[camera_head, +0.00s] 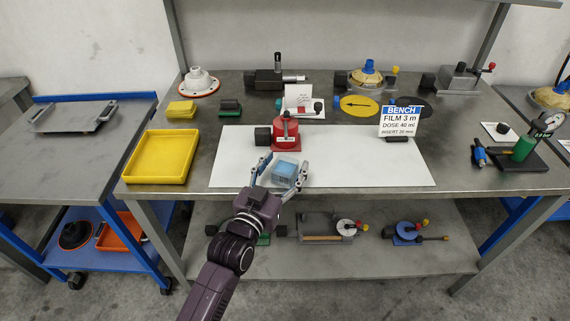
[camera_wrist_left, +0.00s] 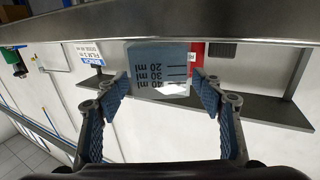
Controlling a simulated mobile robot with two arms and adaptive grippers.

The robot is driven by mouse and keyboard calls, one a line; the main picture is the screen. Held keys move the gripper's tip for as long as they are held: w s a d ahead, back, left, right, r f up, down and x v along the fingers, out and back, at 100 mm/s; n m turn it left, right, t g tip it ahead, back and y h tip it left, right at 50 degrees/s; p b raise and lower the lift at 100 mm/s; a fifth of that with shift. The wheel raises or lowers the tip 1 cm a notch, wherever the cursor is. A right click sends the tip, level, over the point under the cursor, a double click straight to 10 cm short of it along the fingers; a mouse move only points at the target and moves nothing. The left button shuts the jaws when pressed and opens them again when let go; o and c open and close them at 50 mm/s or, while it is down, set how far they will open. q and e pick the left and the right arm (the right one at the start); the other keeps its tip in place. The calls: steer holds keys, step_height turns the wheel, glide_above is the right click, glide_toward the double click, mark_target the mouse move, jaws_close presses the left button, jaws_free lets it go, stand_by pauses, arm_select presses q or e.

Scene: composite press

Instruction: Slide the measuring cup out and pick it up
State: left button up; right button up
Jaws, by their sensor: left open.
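The measuring cup (camera_head: 286,168) is a small translucent blue block-shaped cup at the front of the white mat (camera_head: 380,165) on the bench. In the left wrist view the measuring cup (camera_wrist_left: 156,64) shows dark marks for 20, 30 and 40 ml. My left gripper (camera_head: 281,174) reaches up from the front edge with its fingers open, one on each side of the cup. In the left wrist view the left gripper (camera_wrist_left: 160,85) has its fingertips by the cup's two sides; I cannot tell whether they touch it. My right gripper is in neither view.
A red device (camera_head: 288,134) stands right behind the cup. A yellow tray (camera_head: 160,158) lies to the left, and a bench sign (camera_head: 399,120) stands behind right. The mat's right part is clear. The bench's front edge (camera_head: 400,191) runs close in front of the cup.

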arm_select(q)
steer(key=v, duration=1.2)
steer(key=shift+d, duration=0.1)
steer(key=s+a+f+g+y, duration=0.1)
steer(key=s+a+f+g, duration=0.15)
steer(key=f, duration=0.95)
steer(key=s+a+f+n+g+y, duration=0.1)
steer(key=s+a+f+g+y, duration=0.15)
steer(key=f, duration=0.95)
steer(key=s+a+f+g+y, duration=0.1)
steer(key=s+a+f+g, duration=0.15)
steer(key=f, duration=0.95)
steer(key=s+a+f+g+y, duration=0.25)
steer(key=s+a+f, duration=0.25)
steer(key=s+f, duration=0.85)
steer(key=s+a+f+g, duration=0.1)
steer(key=s+a+f, duration=0.1)
steer(key=s, duration=0.5)
steer(key=s+a+f+n+g, duration=0.1)
steer(key=s+a+f+g, duration=0.1)
steer(key=s+f, duration=0.2)
steer(key=s+a+f+g, duration=0.2)
steer(key=s+f, duration=0.2)
steer(key=s, duration=0.6)
steer(key=shift+s+a, duration=0.2)
steer(key=shift+s, duration=0.1)
steer(key=shift+w+r, duration=0.1)
